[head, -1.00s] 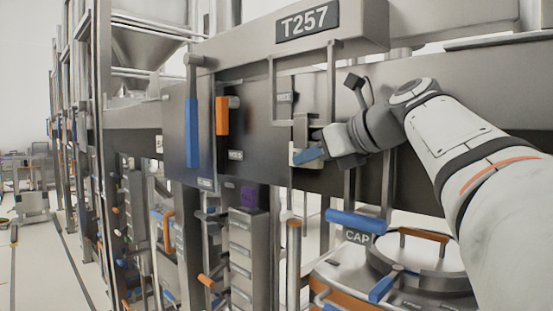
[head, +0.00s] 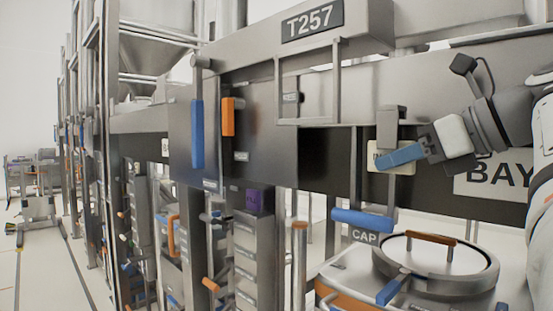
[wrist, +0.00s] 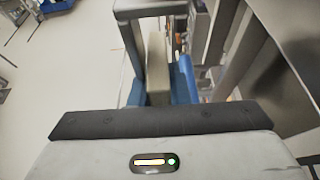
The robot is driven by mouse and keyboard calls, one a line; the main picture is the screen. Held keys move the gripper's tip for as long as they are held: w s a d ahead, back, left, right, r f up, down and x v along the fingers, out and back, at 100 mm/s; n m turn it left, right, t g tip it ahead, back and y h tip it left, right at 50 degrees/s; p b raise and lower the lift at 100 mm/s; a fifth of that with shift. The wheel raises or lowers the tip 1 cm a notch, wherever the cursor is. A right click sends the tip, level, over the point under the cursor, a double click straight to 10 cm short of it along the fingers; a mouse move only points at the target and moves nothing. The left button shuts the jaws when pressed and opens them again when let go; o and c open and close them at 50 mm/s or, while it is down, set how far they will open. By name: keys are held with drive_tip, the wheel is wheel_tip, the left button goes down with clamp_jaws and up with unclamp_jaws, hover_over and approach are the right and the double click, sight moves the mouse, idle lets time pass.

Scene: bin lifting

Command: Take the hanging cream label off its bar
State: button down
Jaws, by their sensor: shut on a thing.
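The cream label (head: 374,162) hangs below a grey hook-shaped hanger (head: 390,122) in the head view, with part of its lettering covered. My gripper (head: 399,156) is shut on the label, its blue fingers across its face. The label and hanger are to the right of the grey bar frame (head: 306,121), apart from it. In the wrist view, the cream label (wrist: 157,68) shows edge-on between the blue fingers, and the hanger (wrist: 139,12) arches above with no bar seen inside it.
A BAY plate (head: 490,178) is behind my wrist. The T257 sign (head: 312,20) is above the bar. A blue handle (head: 197,133) and an orange handle (head: 228,117) are left.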

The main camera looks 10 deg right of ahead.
sight(384, 149)
drive_tip(key=shift+s+d+r, duration=0.15)
drive_tip(key=shift+s+d, duration=0.1)
drive_tip(key=shift+s, duration=0.1)
drive_tip(key=shift+r+p, duration=0.85)
drive_tip(key=shift+p, duration=0.35)
drive_tip(key=shift+s+a, duration=0.7)
drive_tip(key=shift+a, duration=0.25)
drive_tip(key=shift+s+a, duration=0.7)
drive_tip(key=shift+a, duration=0.25)
drive_tip(key=shift+s+a, duration=0.7)
drive_tip(key=shift+a, duration=0.25)
drive_tip(key=shift+w+f, duration=0.1)
drive_tip(key=shift+f, duration=0.05)
